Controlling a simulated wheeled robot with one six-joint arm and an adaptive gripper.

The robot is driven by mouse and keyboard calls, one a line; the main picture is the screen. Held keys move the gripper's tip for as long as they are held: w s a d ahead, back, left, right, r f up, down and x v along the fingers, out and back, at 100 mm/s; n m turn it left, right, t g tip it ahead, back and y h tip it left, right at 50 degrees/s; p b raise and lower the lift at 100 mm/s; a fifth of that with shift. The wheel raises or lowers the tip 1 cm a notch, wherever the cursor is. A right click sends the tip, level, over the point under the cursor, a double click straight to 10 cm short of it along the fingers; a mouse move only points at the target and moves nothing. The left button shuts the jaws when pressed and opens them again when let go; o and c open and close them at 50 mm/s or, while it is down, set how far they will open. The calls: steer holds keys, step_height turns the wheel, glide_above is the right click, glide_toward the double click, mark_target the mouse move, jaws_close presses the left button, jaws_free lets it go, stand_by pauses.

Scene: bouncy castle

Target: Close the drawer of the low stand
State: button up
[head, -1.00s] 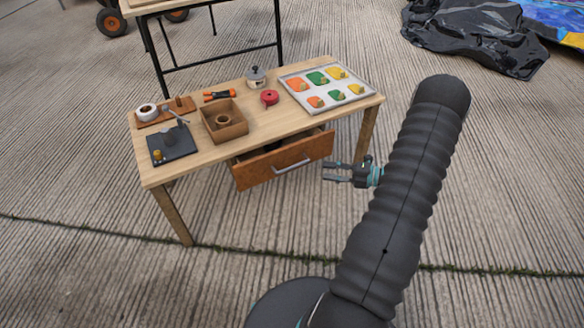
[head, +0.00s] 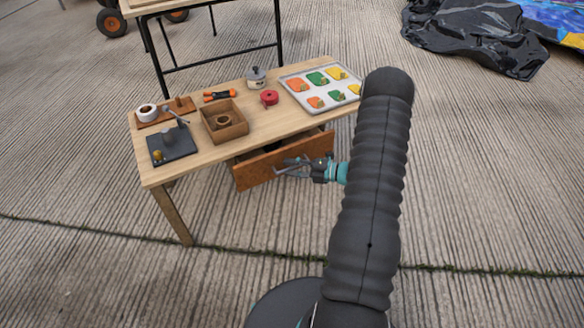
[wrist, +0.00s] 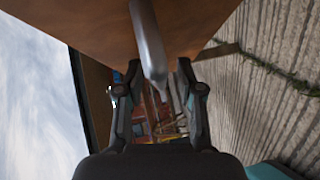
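The low stand (head: 235,148) is a light wooden table on the concrete. Its brown drawer (head: 256,173) sticks out partway from under the top, with a dark object inside. My gripper (head: 285,167) is in front of the drawer face, at the handle, and hides most of it in the head view. In the wrist view, the metal handle (wrist: 147,45) runs down from the drawer front (wrist: 75,22) between the two spread fingers of my gripper (wrist: 157,92). The fingers look open; contact with the handle cannot be told.
On the stand are an open wooden box (head: 224,121), a dark plate (head: 172,145), a red round item (head: 269,97), a small pot (head: 257,77) and a tray (head: 291,78) of coloured pieces. A black-legged table (head: 279,35) stands behind. The floor in front is clear.

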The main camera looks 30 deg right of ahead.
jaws_close()
steer(key=w, duration=0.4)
steer(key=shift+a, duration=0.1)
steer(key=shift+w, duration=0.15)
jaws_free()
steer(key=shift+w, duration=0.1)
steer(key=v, duration=1.2)
